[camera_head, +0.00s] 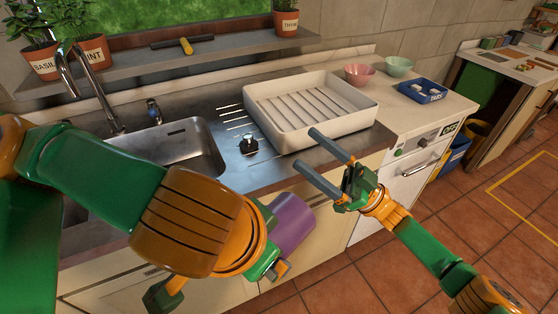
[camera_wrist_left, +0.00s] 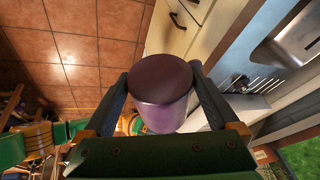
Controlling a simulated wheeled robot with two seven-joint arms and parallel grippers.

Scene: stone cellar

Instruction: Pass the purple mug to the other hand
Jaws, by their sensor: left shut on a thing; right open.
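The purple mug (camera_head: 293,222) is held in front of the counter edge by my left gripper (camera_head: 277,267), whose wrist and arm cover part of it. In the left wrist view the mug (camera_wrist_left: 162,95) sits between the two fingers of my left gripper (camera_wrist_left: 160,104), which are shut on it. Its handle is not clear in either view. My right gripper (camera_head: 320,155) is open and empty, to the right of the mug and a little above it in the head view. Its two fingers point up and left, apart from the mug.
A white dish tray (camera_head: 365,115) stands on the counter, with a steel sink (camera_head: 165,150) to its left. A pink bowl (camera_head: 359,74), a green bowl (camera_head: 398,66) and a blue tray (camera_head: 422,90) sit farther right. Tiled floor (camera_head: 400,270) is open at the right.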

